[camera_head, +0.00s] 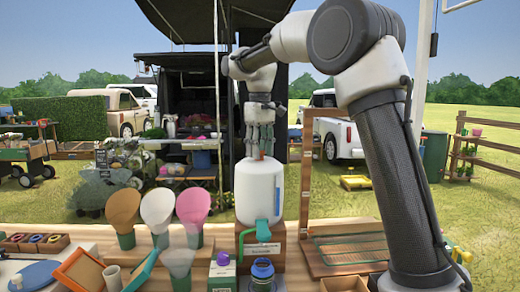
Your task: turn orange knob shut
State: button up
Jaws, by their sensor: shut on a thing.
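A white water dispenser (257,195) stands on a wooden block on the table. A small orange piece, the orange knob (261,155), shows at its top, mostly hidden by the fingers. My gripper (260,148) points straight down over the dispenser and is shut on the orange knob. A teal tap (262,231) is on the dispenser's lower front. The knob's exact turn angle is too small to make out.
A blue-rimmed bottle (262,268) and a green carton (222,268) stand in front of the dispenser. Several cone-shaped flower holders (157,212) stand to the left. A slatted wooden rack (345,250) lies to the right, beside my arm.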

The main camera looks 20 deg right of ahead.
jog(key=m, duration=0.3)
jog(key=shift+m, duration=0.4)
jog(key=shift+a+m, duration=0.1)
jog(key=shift+m, duration=1.7)
jog(key=o, duration=1)
notch_tip(320, 180, up, 12)
